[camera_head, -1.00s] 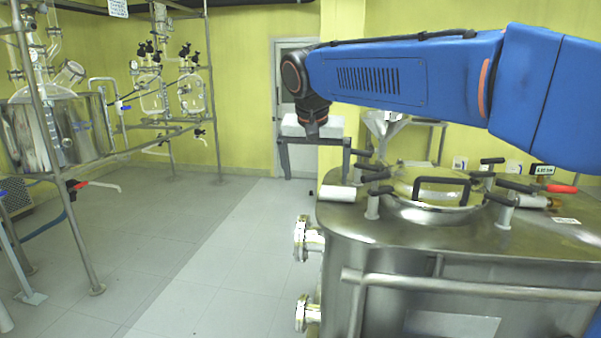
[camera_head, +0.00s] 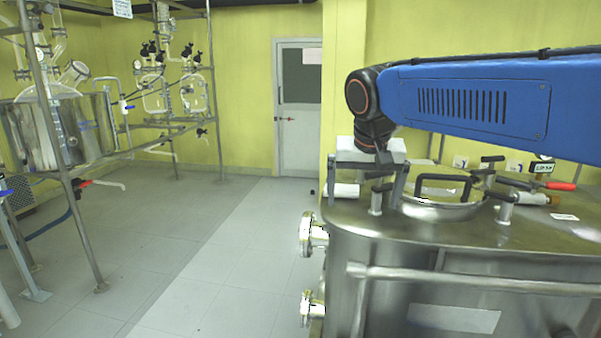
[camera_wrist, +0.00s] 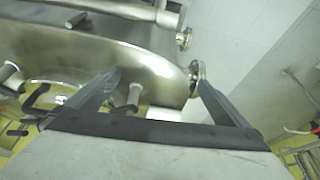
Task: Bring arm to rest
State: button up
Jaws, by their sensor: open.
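My blue arm extends in from the right in the head view, above the steel vessel (camera_head: 455,275). My gripper (camera_head: 366,197) hangs down from the dark wrist at the vessel's left side. Its two grey fingers are spread, with nothing held between them. In the wrist view my gripper (camera_wrist: 157,77) also shows wide apart and empty, with the vessel's rounded edge (camera_wrist: 150,62) beyond it. I cannot tell how much clearance there is between the fingers and the vessel's top fittings.
The vessel's lid has a black handle (camera_head: 446,180) and several clamps around it. A flanged port (camera_head: 312,234) sticks out at its left side. Glass reactors on a metal frame (camera_head: 62,160) stand at the left. Open floor (camera_head: 215,250) lies between, leading to a door (camera_head: 298,110).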

jog(key=s+d+f, duration=0.7)
jog(key=s+f, duration=0.2)
jog(key=s, duration=0.3)
jog(key=s+d+f+n, duration=0.1)
jog(key=s+d+f, duration=0.7)
jog(key=s+f, duration=0.2)
jog(key=shift+s+f+t+y, duration=0.25)
jog(key=shift+s+t+y, duration=0.05)
jog(key=shift+s, duration=0.65)
